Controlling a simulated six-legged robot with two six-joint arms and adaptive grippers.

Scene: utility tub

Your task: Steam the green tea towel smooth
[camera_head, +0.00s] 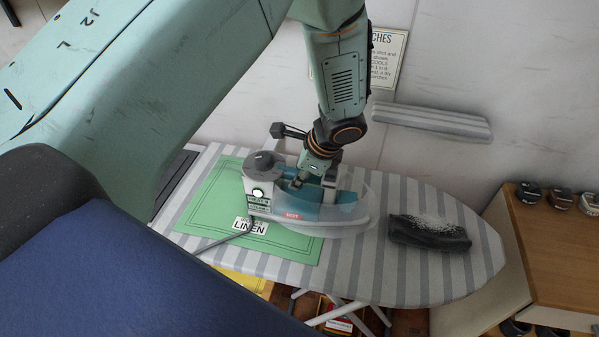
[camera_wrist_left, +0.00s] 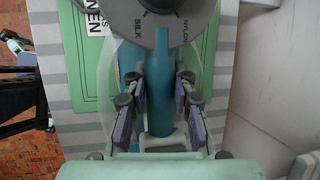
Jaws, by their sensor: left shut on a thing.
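The green tea towel (camera_head: 205,210) lies flat on a grey-and-white striped ironing board (camera_head: 440,275), with a dark border line and a "LINEN" label (camera_head: 250,226). A white and teal steam iron (camera_head: 345,222) is over the towel's right part, its nose past the towel's right edge. A green light glows on it, and a red strip reads "HOT". Whether its sole touches the cloth cannot be told. My left gripper (camera_head: 318,174) is shut on the iron's teal handle (camera_wrist_left: 158,80). The dial (camera_wrist_left: 160,18) shows "SILK" and "NYLON" in the left wrist view.
A dark block with white specks (camera_head: 430,234) lies on the board's right end. A wooden cabinet (camera_head: 550,235) with small round items stands at right. A ledge (camera_head: 430,120) and a sign (camera_head: 388,60) are on the wall behind. A cord (camera_head: 215,243) trails left from the iron.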

